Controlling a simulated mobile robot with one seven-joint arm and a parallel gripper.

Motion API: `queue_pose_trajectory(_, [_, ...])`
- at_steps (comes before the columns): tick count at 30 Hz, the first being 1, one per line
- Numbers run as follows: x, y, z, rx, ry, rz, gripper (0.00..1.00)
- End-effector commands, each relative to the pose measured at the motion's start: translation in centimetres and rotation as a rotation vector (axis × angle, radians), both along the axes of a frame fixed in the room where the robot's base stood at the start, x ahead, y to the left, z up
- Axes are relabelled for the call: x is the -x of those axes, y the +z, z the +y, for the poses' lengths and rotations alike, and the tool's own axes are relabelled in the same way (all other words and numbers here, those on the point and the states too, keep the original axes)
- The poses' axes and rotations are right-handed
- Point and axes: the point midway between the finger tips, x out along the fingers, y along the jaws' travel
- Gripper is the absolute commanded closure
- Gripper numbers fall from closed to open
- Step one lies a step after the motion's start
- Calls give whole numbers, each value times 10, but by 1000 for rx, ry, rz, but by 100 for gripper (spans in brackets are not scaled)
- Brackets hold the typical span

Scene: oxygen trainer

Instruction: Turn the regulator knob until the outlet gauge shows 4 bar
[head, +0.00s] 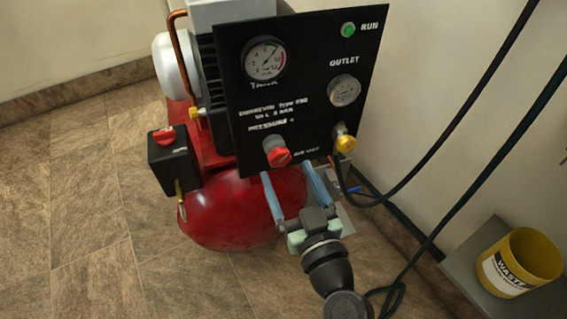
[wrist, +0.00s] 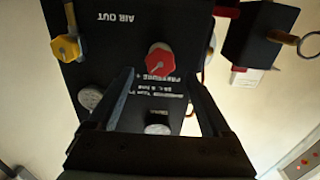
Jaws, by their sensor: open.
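The red regulator knob (head: 279,157) sits low on the black panel (head: 300,112), beside the print "PRESSURE". It also shows in the wrist view (wrist: 160,62), ahead of and between the fingers. The outlet gauge (head: 344,91) is at the panel's right; its needle is too small to read. It is seen edge-on in the wrist view (wrist: 91,97). My gripper (head: 287,171) is open and empty, its two fingers pointing at the panel just below the knob. The wrist view shows the fingertips (wrist: 158,74) apart on either side, and I cannot tell any contact.
The tank gauge (head: 265,59), green run lamp (head: 348,29) and yellow air-out fitting (head: 345,143) share the panel. A red tank (head: 235,212) lies below, a black switch box (head: 173,160) at left. Black hoses and a yellow waste bin (head: 520,264) are at right.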

Motion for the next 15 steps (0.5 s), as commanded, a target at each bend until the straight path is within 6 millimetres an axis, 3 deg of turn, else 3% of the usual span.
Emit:
queue_pose_trajectory(6, [-26, 0, 9, 0, 1, -1, 17])
queue_pose_trajectory(15, [-33, 0, 11, 0, 0, 0, 17])
